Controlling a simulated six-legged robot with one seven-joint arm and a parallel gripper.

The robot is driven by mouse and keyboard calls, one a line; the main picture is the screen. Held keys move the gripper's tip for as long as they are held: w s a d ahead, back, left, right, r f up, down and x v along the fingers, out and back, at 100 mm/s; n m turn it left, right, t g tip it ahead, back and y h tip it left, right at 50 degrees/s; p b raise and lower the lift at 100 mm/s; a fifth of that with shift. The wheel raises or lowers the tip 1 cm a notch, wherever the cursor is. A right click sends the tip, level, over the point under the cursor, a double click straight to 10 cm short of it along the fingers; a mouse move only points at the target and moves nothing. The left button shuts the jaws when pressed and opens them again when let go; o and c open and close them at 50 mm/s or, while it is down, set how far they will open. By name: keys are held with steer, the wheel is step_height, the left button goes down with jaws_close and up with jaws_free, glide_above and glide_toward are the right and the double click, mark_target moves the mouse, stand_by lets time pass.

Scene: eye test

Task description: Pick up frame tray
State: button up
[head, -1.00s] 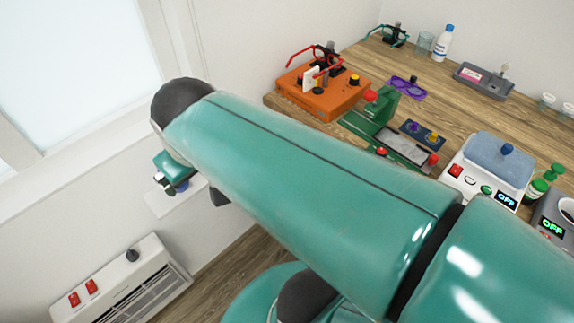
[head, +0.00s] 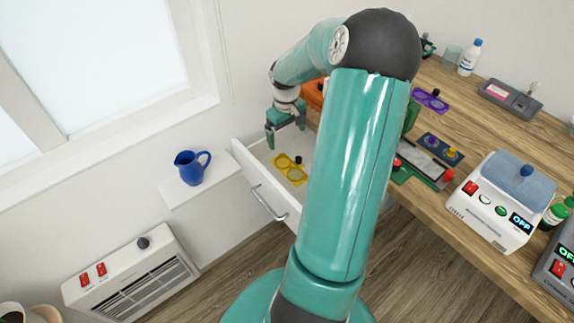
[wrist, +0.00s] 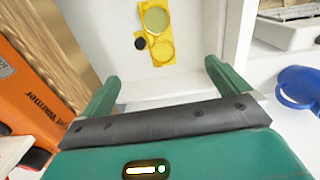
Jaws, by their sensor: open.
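A flat yellow tray (head: 289,169) with two round rings and a small black knob lies in an open white drawer (head: 238,152). It also shows at the top of the wrist view (wrist: 157,32). A similar purple tray (head: 430,99) lies on the wooden table; I cannot tell which the task calls the frame tray. My gripper (head: 287,138) is open and empty above the drawer, up and left of the yellow tray in the head view. In the wrist view its fingers (wrist: 160,75) stand apart with the yellow tray beyond them, not touching it.
An orange warmer (wrist: 35,90) stands close on the left in the wrist view. A blue jug (head: 190,167) stands on a white wall shelf left of the drawer. The table (head: 490,125) holds several devices. My arm hides part of the drawer.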

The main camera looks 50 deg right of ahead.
mark_target(292, 167)
steer(key=f, duration=0.5)
steer(key=d+f, duration=0.1)
steer(key=f, duration=0.9)
steer(key=shift+s+d, duration=0.3)
steer(key=shift+s, duration=0.1)
steer(key=shift+c, duration=0.4)
steer(key=c, duration=1)
steer(key=shift+r, duration=0.1)
